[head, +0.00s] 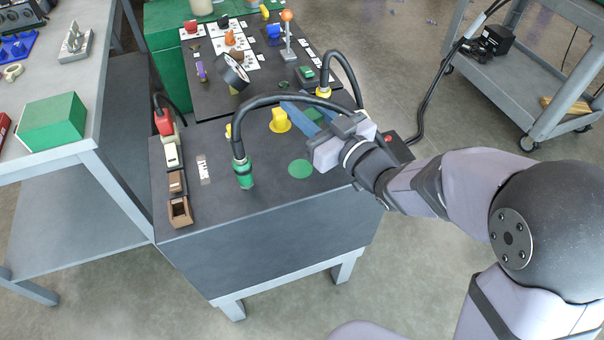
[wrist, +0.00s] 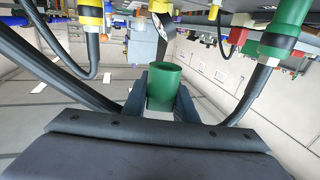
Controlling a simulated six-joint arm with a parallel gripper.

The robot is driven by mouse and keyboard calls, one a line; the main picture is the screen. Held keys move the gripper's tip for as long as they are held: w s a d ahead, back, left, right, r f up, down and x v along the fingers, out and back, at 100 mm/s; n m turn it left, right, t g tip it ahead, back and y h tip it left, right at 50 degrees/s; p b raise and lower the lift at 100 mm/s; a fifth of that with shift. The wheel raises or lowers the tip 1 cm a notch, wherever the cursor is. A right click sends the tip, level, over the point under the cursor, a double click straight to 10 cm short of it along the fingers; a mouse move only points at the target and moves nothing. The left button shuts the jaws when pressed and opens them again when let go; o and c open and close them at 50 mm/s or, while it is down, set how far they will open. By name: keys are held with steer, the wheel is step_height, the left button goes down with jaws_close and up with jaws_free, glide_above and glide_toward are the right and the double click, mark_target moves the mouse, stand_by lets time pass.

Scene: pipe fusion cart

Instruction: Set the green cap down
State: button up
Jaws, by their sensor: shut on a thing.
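The green cap (wrist: 163,82) shows in the wrist view as an open-ended green cylinder between my two dark fingers. My gripper (wrist: 160,98) is shut on it. In the head view, my gripper (head: 303,110) is above the right part of the dark cart top (head: 270,200), with its blue fingers pointing away toward the back.
A green connector (head: 243,173) on a black cable stands left of the mark. A yellow plug (head: 280,121) and a cable with a yellow end (head: 324,91) are close to my gripper. A brown open box (head: 180,212) sits at the left edge. The front of the cart top is clear.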

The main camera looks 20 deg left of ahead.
steer(key=shift+n+g, duration=0.6)
steer(key=shift+g, duration=0.1)
steer(key=shift+s+a+f+b, duration=0.3)
steer(key=shift+s+f+b, duration=0.15)
steer(key=shift+f, duration=1.3)
steer(key=shift+s+a+f+b, duration=0.3)
steer(key=shift+f+b, duration=0.2)
steer(key=shift+f, duration=1.2)
steer(key=shift+s+a+f+b, duration=0.25)
steer(key=shift+s+f+b, duration=0.2)
steer(key=shift+f, duration=1.3)
steer(key=shift+f, duration=0.2)
steer(key=o, duration=1)
steer(key=shift+r, duration=0.15)
